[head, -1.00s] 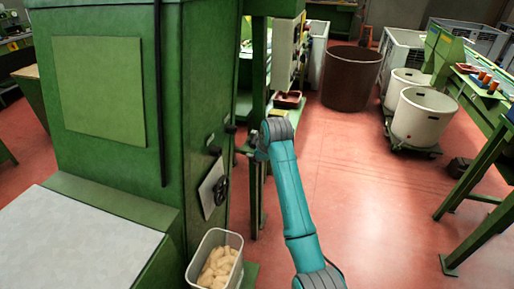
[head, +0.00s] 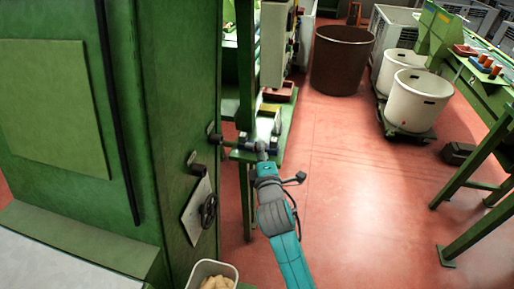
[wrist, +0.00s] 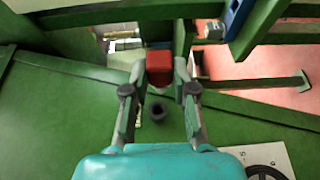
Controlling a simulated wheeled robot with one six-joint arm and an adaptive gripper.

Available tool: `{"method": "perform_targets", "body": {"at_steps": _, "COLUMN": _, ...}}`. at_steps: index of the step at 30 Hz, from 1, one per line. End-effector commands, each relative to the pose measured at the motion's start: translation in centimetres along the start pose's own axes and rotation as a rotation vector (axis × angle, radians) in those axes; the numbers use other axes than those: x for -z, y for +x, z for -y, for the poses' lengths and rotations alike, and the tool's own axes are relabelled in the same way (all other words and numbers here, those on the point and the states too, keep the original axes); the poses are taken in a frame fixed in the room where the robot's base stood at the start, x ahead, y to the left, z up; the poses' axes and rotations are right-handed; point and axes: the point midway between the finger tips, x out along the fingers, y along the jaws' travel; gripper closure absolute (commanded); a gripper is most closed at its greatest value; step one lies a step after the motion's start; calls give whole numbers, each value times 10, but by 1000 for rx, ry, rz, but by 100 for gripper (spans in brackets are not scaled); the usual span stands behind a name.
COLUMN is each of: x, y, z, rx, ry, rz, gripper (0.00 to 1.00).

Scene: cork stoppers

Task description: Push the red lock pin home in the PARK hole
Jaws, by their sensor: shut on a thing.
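The red lock pin (wrist: 159,65) shows in the wrist view as a red block between the fingertips of my gripper (wrist: 159,72). My gripper is shut on it. In the head view, my gripper (head: 230,143) is beside the side face of the green machine (head: 185,100), and the pin cannot be made out there. A dark round fitting (wrist: 157,110) on the green face shows just below the pin in the wrist view. I cannot tell whether it is the PARK hole, nor how deep the pin sits; no PARK label is readable.
A handwheel (head: 208,210) on a pale plate (head: 193,222) juts from the machine below my gripper. A bin of corks (head: 212,275) stands beneath. A green stand (head: 270,150) with small trays is behind my gripper.

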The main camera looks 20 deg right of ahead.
Motion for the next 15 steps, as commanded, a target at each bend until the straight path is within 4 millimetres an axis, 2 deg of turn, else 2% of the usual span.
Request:
{"method": "perform_targets", "body": {"at_steps": 5, "x": 2, "y": -12, "z": -8, "rx": -30, "ry": -13, "rz": -8, "gripper": 100}}
{"method": "perform_targets", "body": {"at_steps": 15, "x": 21, "y": -5, "z": -8, "rx": -31, "ry": -12, "rz": -10, "gripper": 100}}
